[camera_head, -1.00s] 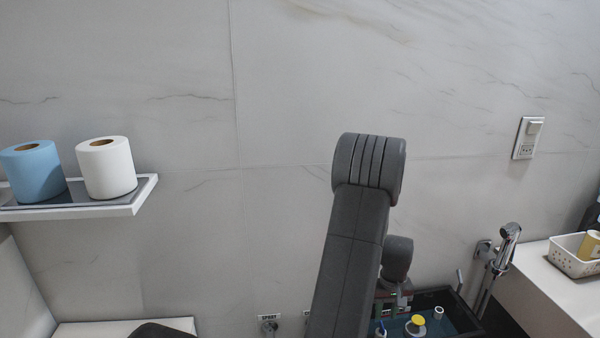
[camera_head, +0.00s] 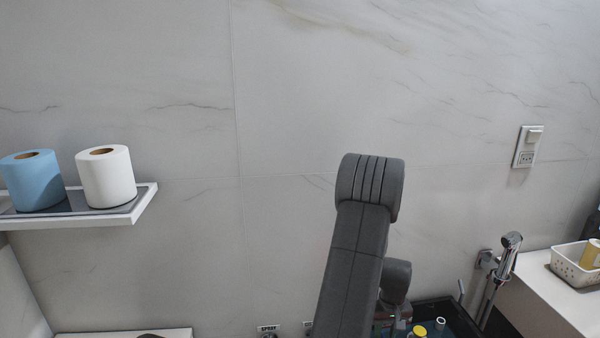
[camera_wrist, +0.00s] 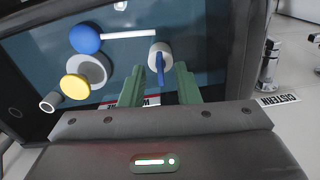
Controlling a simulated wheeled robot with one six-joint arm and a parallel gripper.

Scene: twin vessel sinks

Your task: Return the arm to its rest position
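My arm rises from the bottom of the head view, bent at a dark grey elbow near the middle. My gripper shows in the wrist view (camera_wrist: 159,76) as two green fingers set apart, with nothing held between them. They point into a dark tray with a blue-green floor (camera_wrist: 210,50). A white cylinder with a blue stick (camera_wrist: 160,62) lies beyond the fingertips, seen in the gap. Whether the fingers touch anything in the tray I cannot tell. In the head view the gripper itself is hidden behind the arm or below the frame.
A blue ball (camera_wrist: 86,39) and a yellow-capped piece (camera_wrist: 75,88) are in the tray. A chrome hand spray (camera_head: 497,275) and white basket (camera_head: 573,268) are at right. A shelf (camera_head: 142,205) holds blue (camera_head: 33,183) and white rolls (camera_head: 108,180).

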